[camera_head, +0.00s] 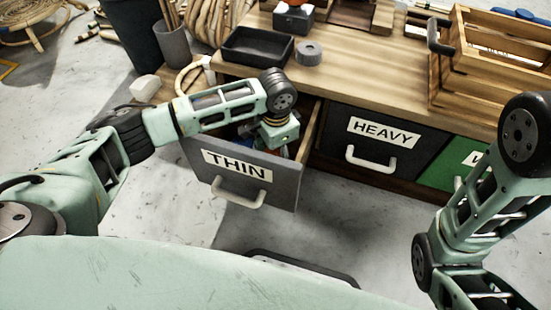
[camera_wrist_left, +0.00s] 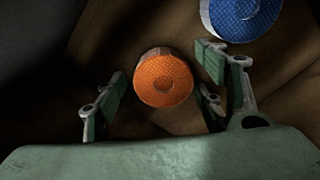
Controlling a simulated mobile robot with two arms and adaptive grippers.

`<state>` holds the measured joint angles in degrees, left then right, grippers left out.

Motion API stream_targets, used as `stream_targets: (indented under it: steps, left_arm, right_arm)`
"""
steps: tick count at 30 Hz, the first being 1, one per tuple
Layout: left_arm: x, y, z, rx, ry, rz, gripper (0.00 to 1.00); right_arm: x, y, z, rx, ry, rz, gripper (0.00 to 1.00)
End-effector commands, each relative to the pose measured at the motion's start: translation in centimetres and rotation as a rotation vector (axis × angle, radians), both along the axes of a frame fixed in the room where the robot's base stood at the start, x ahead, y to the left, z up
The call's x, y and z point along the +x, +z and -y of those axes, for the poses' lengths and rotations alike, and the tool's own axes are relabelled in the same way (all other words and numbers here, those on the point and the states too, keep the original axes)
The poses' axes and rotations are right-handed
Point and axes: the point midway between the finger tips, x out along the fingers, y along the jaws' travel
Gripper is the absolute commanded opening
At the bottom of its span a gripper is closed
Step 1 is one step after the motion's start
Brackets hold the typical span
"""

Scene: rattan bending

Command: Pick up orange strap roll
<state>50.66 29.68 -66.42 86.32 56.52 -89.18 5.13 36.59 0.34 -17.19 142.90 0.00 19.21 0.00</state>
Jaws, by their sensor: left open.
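The orange strap roll (camera_wrist_left: 164,80) lies in the open drawer and shows in the left wrist view, its round face towards the camera. My left gripper (camera_wrist_left: 160,92) is open, with its fingers on either side of the orange roll. I cannot tell whether they touch it. In the head view my left gripper (camera_head: 282,150) reaches down into the open drawer labelled THIN (camera_head: 215,180), and the roll is mostly hidden there. My right arm is at the right edge of the head view, but its gripper is out of view.
A blue roll (camera_wrist_left: 243,14) lies beside the orange one, close to a left finger. The drawer walls surround my left gripper. On the worktop (camera_head: 350,75) stand a black tray (camera_head: 257,46), a grey roll (camera_head: 308,53) and a wooden crate (camera_head: 480,65). The HEAVY drawer (camera_head: 375,150) is closed.

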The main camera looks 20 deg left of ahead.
Motion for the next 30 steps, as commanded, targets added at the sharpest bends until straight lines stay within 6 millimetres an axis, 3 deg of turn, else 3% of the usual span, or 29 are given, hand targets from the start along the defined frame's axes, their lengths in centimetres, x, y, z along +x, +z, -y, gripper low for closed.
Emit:
stream_targets:
  steps: [7, 23, 30]
  left_arm:
    - [0.01, -0.02, -0.04, 0.0, 0.001, 0.0, 0.64]
    - [-0.01, -0.05, -0.04, 0.001, 0.0, -0.001, 0.19]
    - [-0.02, 0.0, -0.04, 0.001, 0.0, -0.001, 0.18]
  right_arm:
    - [-0.09, 0.08, 0.0, 0.0, 0.0, 0.002, 0.64]
    - [-0.09, 0.05, -0.02, 0.0, 0.0, 0.002, 0.64]
    - [-0.09, 0.09, -0.02, 0.0, 0.0, 0.002, 0.64]
